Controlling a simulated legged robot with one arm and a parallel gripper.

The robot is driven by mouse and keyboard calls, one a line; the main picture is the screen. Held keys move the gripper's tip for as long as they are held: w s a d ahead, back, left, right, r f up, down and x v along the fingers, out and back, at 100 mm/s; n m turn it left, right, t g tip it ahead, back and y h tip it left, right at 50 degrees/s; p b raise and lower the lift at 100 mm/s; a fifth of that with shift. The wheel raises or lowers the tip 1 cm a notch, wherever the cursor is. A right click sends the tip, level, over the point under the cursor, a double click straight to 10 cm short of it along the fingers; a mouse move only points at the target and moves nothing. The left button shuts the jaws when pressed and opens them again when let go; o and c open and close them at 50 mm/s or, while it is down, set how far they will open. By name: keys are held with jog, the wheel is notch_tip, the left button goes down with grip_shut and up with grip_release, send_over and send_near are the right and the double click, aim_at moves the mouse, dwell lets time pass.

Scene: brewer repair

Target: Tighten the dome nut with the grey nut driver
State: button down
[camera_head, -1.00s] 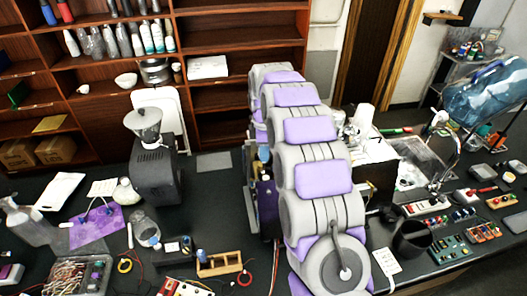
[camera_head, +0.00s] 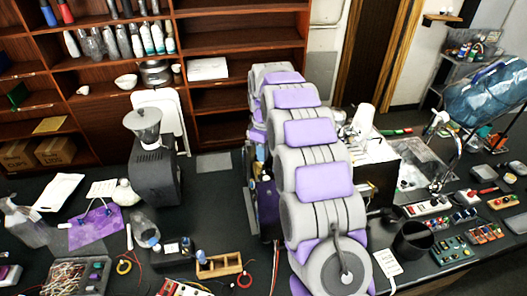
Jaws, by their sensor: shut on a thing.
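My gripper is hidden behind my own grey and purple arm, which fills the middle of the view. What the jaws hold does not show. The dome nut and the grey nut driver cannot be made out. A dark machine body (camera_head: 268,205) shows partly at the left of my arm, with most of it covered. A white and black machine (camera_head: 372,160) shows at the right of my arm, also partly covered.
A black grinder (camera_head: 155,170) stands on the dark bench left of my arm. A wooden rack (camera_head: 219,265), a purple cloth (camera_head: 95,227) and a black cup (camera_head: 412,241) lie nearer. Wooden shelves (camera_head: 235,60) stand behind. A large blue bottle (camera_head: 488,92) is at the right.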

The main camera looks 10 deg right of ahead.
jog(key=shift+r, duration=0.2)
jog(key=shift+w+r, duration=0.1)
jog(key=shift+r, duration=0.75)
jog(key=shift+r+p, duration=0.4)
jog(key=shift+r, duration=0.1)
jog(key=shift+r+p, duration=0.9)
jog(key=shift+r, duration=1.65)
jog(key=shift+f, duration=0.1)
